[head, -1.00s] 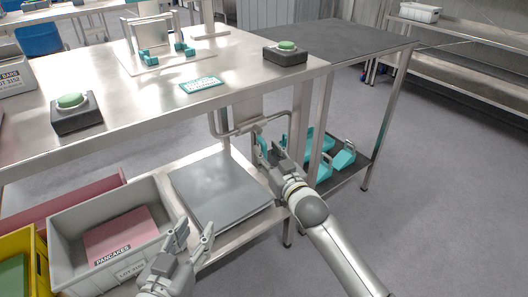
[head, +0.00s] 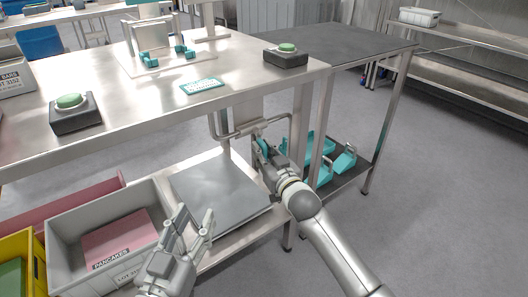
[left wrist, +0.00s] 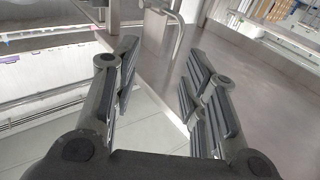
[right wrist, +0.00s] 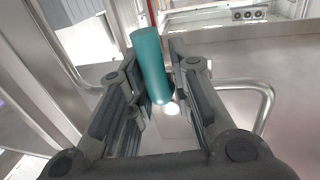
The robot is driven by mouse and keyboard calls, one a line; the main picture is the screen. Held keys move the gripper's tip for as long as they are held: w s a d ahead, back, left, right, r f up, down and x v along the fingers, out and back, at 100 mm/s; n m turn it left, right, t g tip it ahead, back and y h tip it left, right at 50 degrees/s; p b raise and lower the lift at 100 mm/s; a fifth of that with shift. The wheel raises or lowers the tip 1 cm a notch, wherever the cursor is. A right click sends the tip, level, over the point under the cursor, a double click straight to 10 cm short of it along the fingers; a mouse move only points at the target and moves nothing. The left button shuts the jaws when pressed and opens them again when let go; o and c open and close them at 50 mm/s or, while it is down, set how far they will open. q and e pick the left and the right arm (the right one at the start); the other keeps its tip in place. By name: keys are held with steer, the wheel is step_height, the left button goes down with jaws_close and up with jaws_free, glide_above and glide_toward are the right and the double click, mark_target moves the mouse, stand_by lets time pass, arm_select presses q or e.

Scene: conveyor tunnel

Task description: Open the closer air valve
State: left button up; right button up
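The air valve's teal handle (head: 262,145) is under the near table's right end, beside a bent grey pipe (head: 236,132). In the right wrist view the handle (right wrist: 151,65) is a teal cylinder lying between my two right fingers, which are drawn in to about its width. My right gripper (head: 264,155) is around the handle and seems shut on it; it hides part of the valve. My left gripper (head: 195,220) is open and empty, above the lower shelf near the grey crate. The left wrist view shows nothing between its fingers (left wrist: 160,75).
The steel tabletop (head: 140,95) carries two green-button boxes, one (head: 285,55) near the right end. A grey crate (head: 65,237) with pink contents and a grey plate (head: 215,187) are on the lower shelf. Teal parts (head: 344,160) lie right of the table leg. Floor at right is clear.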

steer(key=shift+d, duration=0.15)
jaws_close()
